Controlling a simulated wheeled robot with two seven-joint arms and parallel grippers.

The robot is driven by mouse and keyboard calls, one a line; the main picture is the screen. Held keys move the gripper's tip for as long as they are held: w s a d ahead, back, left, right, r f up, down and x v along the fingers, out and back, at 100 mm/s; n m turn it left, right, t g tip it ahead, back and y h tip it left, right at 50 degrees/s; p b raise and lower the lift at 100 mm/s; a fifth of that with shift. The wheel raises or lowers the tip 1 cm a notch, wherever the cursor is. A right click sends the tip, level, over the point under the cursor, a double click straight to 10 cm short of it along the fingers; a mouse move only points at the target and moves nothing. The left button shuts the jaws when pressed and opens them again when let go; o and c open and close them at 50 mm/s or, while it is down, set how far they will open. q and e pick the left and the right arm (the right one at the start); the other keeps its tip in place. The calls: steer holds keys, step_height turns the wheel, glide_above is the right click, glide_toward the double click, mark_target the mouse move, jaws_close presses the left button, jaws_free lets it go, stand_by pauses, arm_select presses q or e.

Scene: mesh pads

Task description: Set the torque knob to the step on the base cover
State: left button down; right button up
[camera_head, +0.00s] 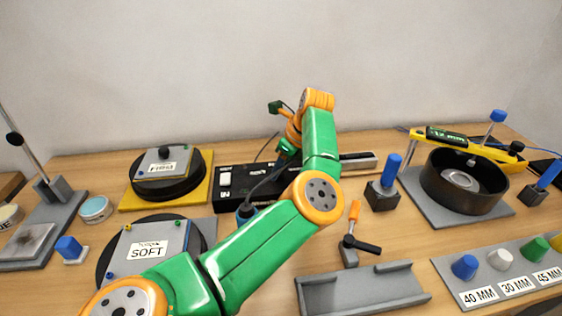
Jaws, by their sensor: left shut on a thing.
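My left arm reaches in from the lower left and over the bench. A round black base with a grey cover labelled SOFT (148,248) lies at front left, partly behind my arm. A similar labelled cover (164,162) stands behind it on a yellow mat. My right gripper is not in view.
A blue-topped post (390,172) and a black bowl (464,182) under a yellow tool (472,143) stand further right. A rack with coloured knobs (500,275) is front right.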

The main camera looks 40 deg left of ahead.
arm_select(q)
steer(key=shift+r+n+p, duration=0.1)
steer(key=shift+n+p, duration=0.2)
steer(key=shift+n, duration=0.1)
stand_by(0.3)
steer(key=c, duration=0.5)
jaws_free()
steer(key=v, duration=0.7)
steer(key=shift+w, duration=0.15)
